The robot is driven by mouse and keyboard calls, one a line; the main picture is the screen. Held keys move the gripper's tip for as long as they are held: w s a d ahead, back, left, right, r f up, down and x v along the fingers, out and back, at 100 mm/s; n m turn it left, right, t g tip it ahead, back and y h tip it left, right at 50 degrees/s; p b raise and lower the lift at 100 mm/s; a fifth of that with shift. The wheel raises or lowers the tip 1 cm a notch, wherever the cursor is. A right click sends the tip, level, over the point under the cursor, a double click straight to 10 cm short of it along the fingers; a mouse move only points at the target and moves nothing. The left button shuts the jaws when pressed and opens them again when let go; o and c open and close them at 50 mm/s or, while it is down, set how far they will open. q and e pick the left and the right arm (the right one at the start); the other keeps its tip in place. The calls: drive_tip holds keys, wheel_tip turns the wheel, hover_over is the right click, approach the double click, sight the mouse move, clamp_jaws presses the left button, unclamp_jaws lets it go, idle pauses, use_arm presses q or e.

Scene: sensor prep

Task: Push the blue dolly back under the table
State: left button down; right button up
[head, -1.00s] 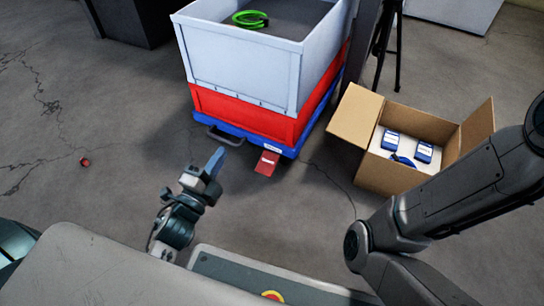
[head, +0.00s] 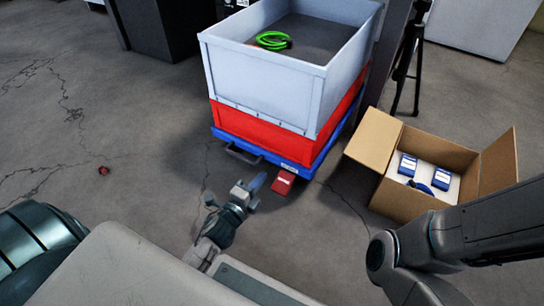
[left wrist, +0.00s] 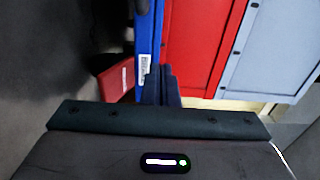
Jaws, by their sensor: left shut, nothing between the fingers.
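The blue dolly (head: 312,161) stands on the floor, loaded with a red crate (head: 262,137) and a pale grey crate (head: 262,88) on top. My left gripper (head: 257,183) is shut and empty, low in front of the dolly near the red flap. In the left wrist view its fingers (left wrist: 160,86) overlap the blue dolly edge (left wrist: 148,35); I cannot tell whether they touch. My right arm shows at the right, its gripper outside the view. No tabletop is recognisable.
A green cable coil (head: 273,41) lies in the grey crate. An open cardboard box (head: 408,205) with blue-and-white items stands right of the dolly, with a black tripod (head: 405,65) behind. A small red object (head: 104,170) lies on the otherwise clear floor at left.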

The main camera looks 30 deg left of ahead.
sight(277, 158)
use_arm(q)
drive_tip(key=w, duration=0.2)
drive_tip(key=w+p, duration=0.1)
drive_tip(key=w, duration=0.4)
drive_tip(key=shift+d, duration=0.25)
